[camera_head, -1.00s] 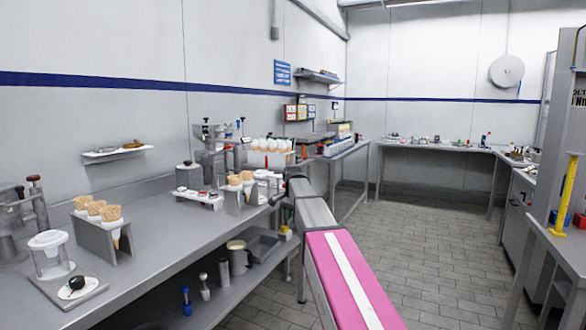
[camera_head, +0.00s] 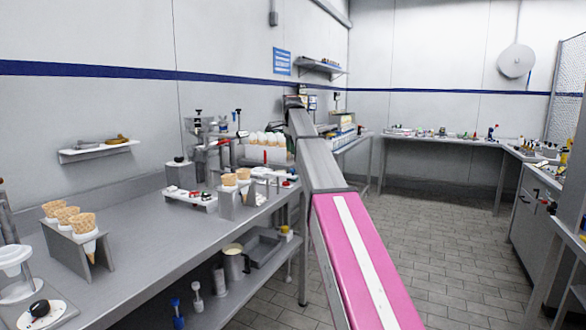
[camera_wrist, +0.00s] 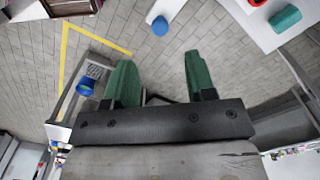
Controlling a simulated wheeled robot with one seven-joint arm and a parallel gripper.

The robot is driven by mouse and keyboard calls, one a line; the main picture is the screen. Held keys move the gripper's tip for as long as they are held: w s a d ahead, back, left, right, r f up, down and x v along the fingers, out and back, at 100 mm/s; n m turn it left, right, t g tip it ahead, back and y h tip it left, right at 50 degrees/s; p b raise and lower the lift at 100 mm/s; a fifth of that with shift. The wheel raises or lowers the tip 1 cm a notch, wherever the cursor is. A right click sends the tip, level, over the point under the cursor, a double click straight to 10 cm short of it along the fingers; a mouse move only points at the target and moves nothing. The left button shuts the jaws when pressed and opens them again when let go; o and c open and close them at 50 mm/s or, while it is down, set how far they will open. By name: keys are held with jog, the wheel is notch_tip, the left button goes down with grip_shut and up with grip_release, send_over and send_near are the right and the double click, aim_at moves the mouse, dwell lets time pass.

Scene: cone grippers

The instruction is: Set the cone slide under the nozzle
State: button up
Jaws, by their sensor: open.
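My gripper (camera_wrist: 158,62) shows in the wrist view with two green fingers wide apart and nothing between them. Below them is the tiled floor. In the head view a grey dispensing machine (camera_head: 207,140) stands at the back of the left bench; its nozzle is too small to make out. A low white rack with red parts (camera_head: 190,200) sits in front of it. A grey stand (camera_head: 238,205) beside it holds wafer cones (camera_head: 236,178). I cannot tell which part is the cone slide. My gripper is apart from all of these.
A nearer grey stand (camera_head: 80,250) holds several cones on the long steel bench (camera_head: 150,240). A white rack of pale cones (camera_head: 265,152) stands behind. Small items lie on the far bench (camera_head: 430,143). The tiled floor (camera_head: 440,240) on the right is clear.

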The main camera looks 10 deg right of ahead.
notch_tip(320, 180, down, 8)
dwell(0.4)
